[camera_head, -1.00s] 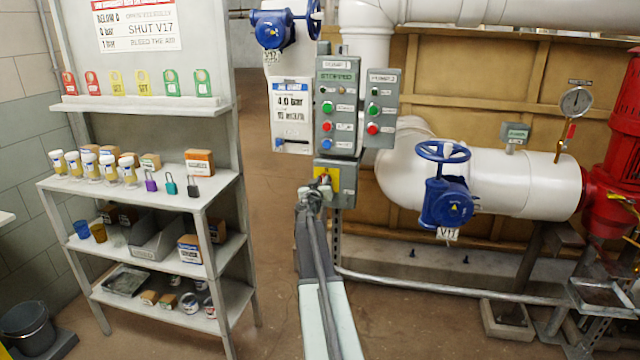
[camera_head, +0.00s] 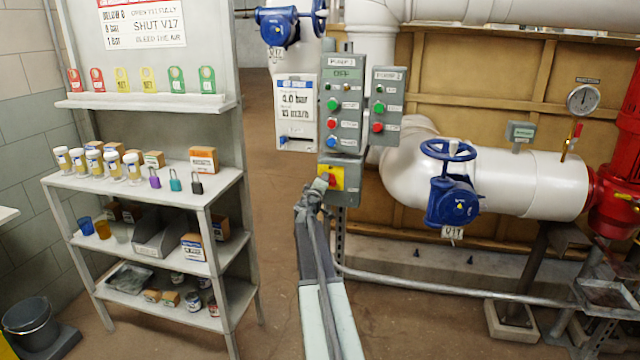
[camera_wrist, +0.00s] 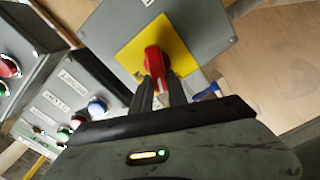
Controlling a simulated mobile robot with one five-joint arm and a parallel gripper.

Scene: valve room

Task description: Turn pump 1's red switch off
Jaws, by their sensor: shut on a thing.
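Pump 1's red switch (camera_wrist: 152,62) is a rotary knob on a yellow plate (camera_wrist: 190,32), on a grey box below the pump 1 panel. In the wrist view my gripper (camera_wrist: 160,84) is shut on the red switch, with a dark finger on each side of it. In the head view my gripper (camera_head: 316,187) reaches the yellow plate from below left and partly covers it. The pump 1 panel (camera_head: 341,110) has a small display at its top that appears to read OFF, with coloured buttons below.
The pump 2 panel (camera_head: 384,105) is right beside, with a gauge card (camera_head: 297,112) on the left. A blue valve wheel (camera_head: 448,150) is to the right. A shelf unit (camera_head: 150,190) stands at the left, with open floor between.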

